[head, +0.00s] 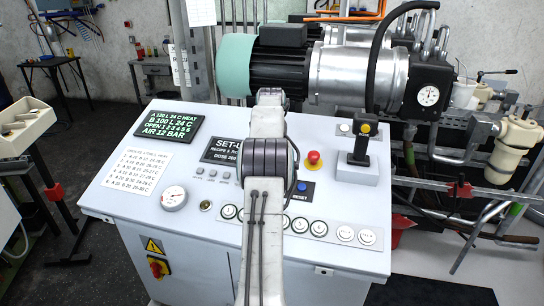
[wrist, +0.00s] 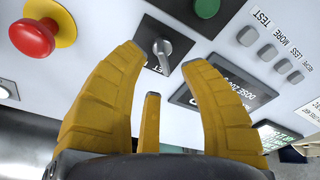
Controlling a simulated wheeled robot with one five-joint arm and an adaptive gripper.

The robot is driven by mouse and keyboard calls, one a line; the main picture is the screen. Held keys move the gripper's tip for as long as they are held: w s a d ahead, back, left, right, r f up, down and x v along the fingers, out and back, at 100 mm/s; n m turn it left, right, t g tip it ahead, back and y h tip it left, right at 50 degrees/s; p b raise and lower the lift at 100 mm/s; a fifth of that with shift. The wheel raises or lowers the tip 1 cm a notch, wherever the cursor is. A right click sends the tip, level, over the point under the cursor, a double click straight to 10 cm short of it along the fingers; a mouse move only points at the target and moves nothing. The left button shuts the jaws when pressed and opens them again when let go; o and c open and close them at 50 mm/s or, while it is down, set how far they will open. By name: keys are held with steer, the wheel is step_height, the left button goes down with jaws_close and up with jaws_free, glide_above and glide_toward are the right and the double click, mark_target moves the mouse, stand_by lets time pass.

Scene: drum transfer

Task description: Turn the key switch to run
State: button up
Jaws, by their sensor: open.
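In the wrist view, a grey metal key-like handle on a black square plate, which looks like the key switch (wrist: 163,49), stands on the pale console panel. A partly covered label sits below it. My gripper (wrist: 162,58) is open, with yellow fingers on both sides of the switch in the picture and nothing held between them. I cannot tell how far the fingertips are from the panel or whether they touch it. In the head view, my arm covers the middle of the console (head: 125,210), and the key switch and gripper fingers are hidden.
A red mushroom button (wrist: 32,38) is left of the fingers. A dark display (wrist: 228,92) and several grey push buttons (wrist: 268,52) lie to the right. In the head view, a joystick box (head: 357,171) stands on the console's right, with a large motor (head: 280,66) behind.

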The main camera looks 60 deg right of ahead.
steer(key=shift+p+x, duration=0.9)
steer(key=shift+p, duration=0.05)
steer(key=shift+x, duration=1.3)
steer(key=shift+o, duration=0.2)
steer(key=shift+w, duration=0.1)
jaws_close()
